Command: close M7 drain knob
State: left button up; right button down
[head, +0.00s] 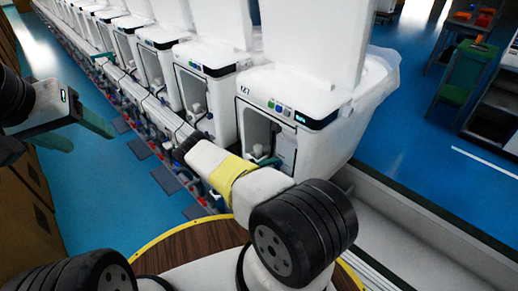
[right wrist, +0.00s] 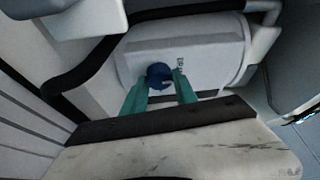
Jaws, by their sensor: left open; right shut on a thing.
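In the right wrist view a round dark blue knob (right wrist: 158,74) sits on a white cylindrical body (right wrist: 200,50). My right gripper (right wrist: 161,82) has its teal fingers on either side of the knob, shut on it. My left gripper (head: 82,131) is open and empty, over the blue floor at the left.
A black hose (right wrist: 95,60) runs close to the knob.

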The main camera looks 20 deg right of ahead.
dwell(0.3)
jog(key=c, duration=1)
grip_release()
jog(key=shift+o, duration=0.2)
jog(key=a, duration=0.7)
jog(key=shift+a+f, duration=0.3)
jog(key=shift+a, duration=0.1)
